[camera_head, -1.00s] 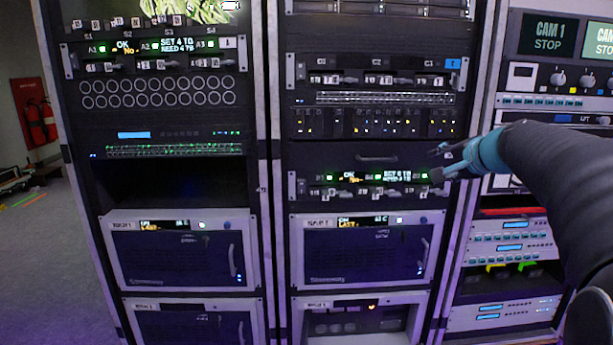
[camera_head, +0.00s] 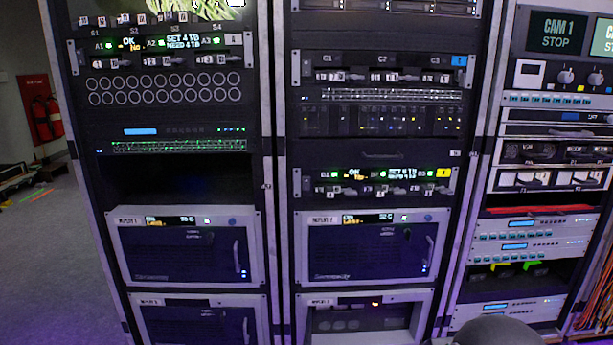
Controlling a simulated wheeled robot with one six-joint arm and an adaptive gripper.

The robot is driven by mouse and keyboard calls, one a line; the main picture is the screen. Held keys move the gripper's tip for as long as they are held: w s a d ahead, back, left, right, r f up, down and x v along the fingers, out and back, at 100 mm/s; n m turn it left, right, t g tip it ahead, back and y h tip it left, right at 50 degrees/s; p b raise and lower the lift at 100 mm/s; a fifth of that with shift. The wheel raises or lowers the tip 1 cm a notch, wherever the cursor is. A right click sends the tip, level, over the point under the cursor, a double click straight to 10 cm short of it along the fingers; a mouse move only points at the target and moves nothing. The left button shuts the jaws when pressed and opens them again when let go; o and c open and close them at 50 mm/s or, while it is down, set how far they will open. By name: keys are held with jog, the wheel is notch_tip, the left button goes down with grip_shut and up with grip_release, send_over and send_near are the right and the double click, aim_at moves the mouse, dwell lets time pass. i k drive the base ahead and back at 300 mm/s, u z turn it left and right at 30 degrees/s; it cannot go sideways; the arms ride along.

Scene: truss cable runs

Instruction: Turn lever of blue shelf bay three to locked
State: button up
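The blue shelf (camera_head: 311,69) is the upper unit in the middle rack, with a blue tag (camera_head: 459,60) at its right end. Its bays are labelled C1, C2 and C3 from left to right. The bay three lever (camera_head: 438,77) is a small grey handle under the C3 label, beside a small pale plate. It seems to lie roughly sideways, like the levers of C1 and C2, but its exact setting is too small to read.
A similar shelf with a yellow tag (camera_head: 443,173) and its own levers sits lower in the same rack. Another lever shelf (camera_head: 160,47) is at the upper left. Handled cabinets (camera_head: 368,246) stand below. Open floor (camera_head: 50,250) shows at left.

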aim_at(462, 78)
jog(key=z, duration=0.35)
jog(key=k, duration=0.4)
jog(key=z, duration=1.1)
jog(key=i, duration=0.95)
jog(key=u, duration=1.15)
jog(key=i, duration=0.45)
jog(key=z, duration=1.15)
jog(key=k, duration=0.1)
jog(key=z, duration=0.25)
